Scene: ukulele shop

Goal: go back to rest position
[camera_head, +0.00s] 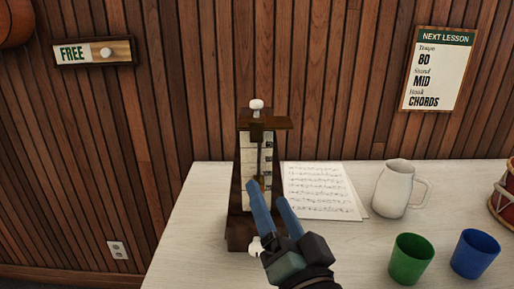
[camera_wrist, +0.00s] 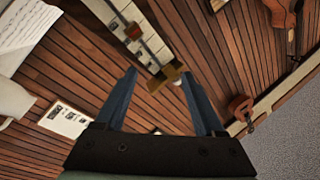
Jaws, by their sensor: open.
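My gripper (camera_head: 272,202) is open, its two blue fingers apart with nothing held between them. It is in front of the metronome (camera_head: 245,222), a tall dark wooden one with a pale scale face that stands on the table. The fingers overlap the metronome's lower right part in the head view, and I cannot tell whether they touch it. In the wrist view, my gripper (camera_wrist: 158,85) frames the metronome's scale and its wooden top (camera_wrist: 166,77) between the fingers. A white knob (camera_head: 256,104) sits on top of the metronome.
Sheet music (camera_head: 320,190), a white pitcher (camera_head: 398,188), a green cup (camera_head: 409,260), a blue cup (camera_head: 474,254) and a drum (camera_head: 504,196) are on the white table (camera_head: 190,235). A "FREE" slider sign (camera_head: 92,52) and a "NEXT LESSON" board (camera_head: 438,70) hang on the wooden wall.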

